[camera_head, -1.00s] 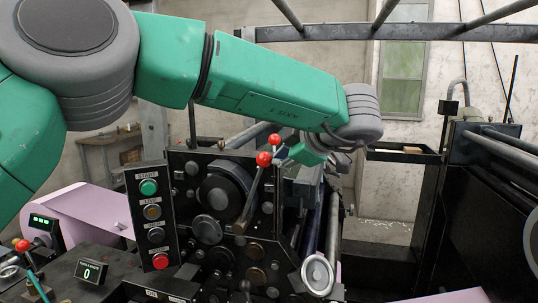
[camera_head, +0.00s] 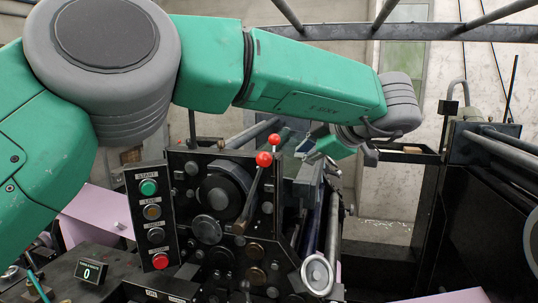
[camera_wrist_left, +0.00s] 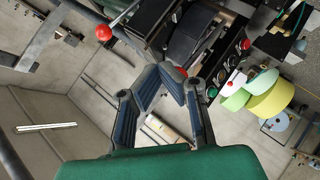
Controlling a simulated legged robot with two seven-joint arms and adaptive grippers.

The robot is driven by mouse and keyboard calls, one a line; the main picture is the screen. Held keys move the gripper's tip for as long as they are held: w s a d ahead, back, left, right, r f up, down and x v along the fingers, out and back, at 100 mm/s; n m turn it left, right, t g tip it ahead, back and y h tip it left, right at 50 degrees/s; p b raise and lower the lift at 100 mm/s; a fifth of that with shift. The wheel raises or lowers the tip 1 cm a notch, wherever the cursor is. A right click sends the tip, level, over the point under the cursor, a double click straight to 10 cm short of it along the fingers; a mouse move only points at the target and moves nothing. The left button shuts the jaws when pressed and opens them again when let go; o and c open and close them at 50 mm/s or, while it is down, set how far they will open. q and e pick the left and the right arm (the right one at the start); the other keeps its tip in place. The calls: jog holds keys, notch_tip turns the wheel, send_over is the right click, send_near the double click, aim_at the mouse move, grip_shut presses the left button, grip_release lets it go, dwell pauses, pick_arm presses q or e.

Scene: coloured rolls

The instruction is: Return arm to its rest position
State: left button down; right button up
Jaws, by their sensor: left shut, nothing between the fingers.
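My left arm spans the top of the head view. My left gripper (camera_head: 303,152) is shut and empty, just right of two red-knobbed levers (camera_head: 264,159) on the black machine panel. It looks apart from the knobs, though the depth is hard to judge. In the left wrist view the two blue-padded fingers (camera_wrist_left: 172,74) come together at their tips with nothing between them. One red knob (camera_wrist_left: 104,33) shows there to the upper left of the fingers. My right gripper is not in view.
A button box (camera_head: 149,217) with green and red buttons stands left of the levers. A counter display (camera_head: 91,271) reads 0. Yellow and green rolls (camera_wrist_left: 262,94) show in the left wrist view.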

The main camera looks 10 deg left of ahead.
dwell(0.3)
pick_arm(q)
jog(key=w+a+f+m+t+h, duration=0.15)
jog(key=a+f+m, duration=0.3)
jog(key=f, duration=0.95)
jog(key=s+a+f+m+t+h, duration=0.15)
jog(key=a+f+m+t, duration=0.35)
jog(key=f, duration=0.8)
jog(key=s+a+f+m+g+h, duration=0.2)
jog(key=s+a+f+m+g, duration=0.15)
jog(key=s+f, duration=0.5)
jog(key=s+a+f+m+g+h, duration=0.2)
jog(key=s+f+m, duration=0.2)
jog(key=s+f, duration=0.45)
jog(key=s+a+f+m+g+h, duration=0.1)
jog(key=s+a+f+g, duration=0.2)
jog(key=s, duration=0.7)
jog(key=s+a+f+m+g, duration=0.1)
jog(key=s+a+f+g, duration=0.15)
jog(key=s, duration=0.65)
jog(key=s+a+f+m+g+h, duration=0.1)
jog(key=s+a+f+g, duration=0.2)
jog(key=s, duration=0.7)
jog(key=w+d+f+m+b, duration=0.1)
jog(key=w+f+b, duration=0.2)
jog(key=f+b, duration=1.4)
jog(key=shift+w+d+b, duration=0.15)
jog(key=shift+d+b, duration=0.15)
jog(key=shift+b, duration=0.7)
